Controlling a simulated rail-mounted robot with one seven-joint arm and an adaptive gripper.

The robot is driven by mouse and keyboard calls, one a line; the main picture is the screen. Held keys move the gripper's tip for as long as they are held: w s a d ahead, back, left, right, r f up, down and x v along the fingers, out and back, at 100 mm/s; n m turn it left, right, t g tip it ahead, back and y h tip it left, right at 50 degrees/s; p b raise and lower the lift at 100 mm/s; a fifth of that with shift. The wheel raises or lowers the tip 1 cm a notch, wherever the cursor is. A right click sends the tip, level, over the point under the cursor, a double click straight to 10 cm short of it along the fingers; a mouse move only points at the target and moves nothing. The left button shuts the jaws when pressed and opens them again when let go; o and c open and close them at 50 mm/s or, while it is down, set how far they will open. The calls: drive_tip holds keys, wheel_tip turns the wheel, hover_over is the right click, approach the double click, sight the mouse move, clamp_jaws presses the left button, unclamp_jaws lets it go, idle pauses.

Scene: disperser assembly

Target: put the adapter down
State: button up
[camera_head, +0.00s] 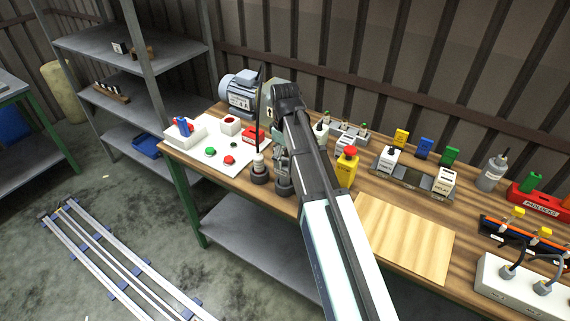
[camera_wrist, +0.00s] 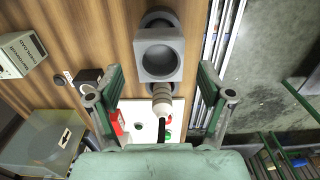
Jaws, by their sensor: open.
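A grey square block with a round recess (camera_wrist: 160,55), which looks like the adapter, stands at the front edge of the wooden table. In the head view a grey piece under my gripper (camera_head: 284,184) seems to be the same block, partly covered. My gripper (camera_head: 281,150) points down over the table's front edge. In the wrist view my gripper (camera_wrist: 160,82) is open, with one finger on each side and visible gaps to the block.
A white board with red and green buttons (camera_head: 225,147) lies left, with a grey motor (camera_head: 239,92) behind. A light wooden board (camera_head: 405,238) is bare.

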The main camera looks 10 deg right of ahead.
wheel_tip(320, 180, up, 9)
drive_tip(key=b, duration=0.1)
drive_tip(key=shift+f+b, duration=0.15)
drive_tip(key=shift+b, duration=0.2)
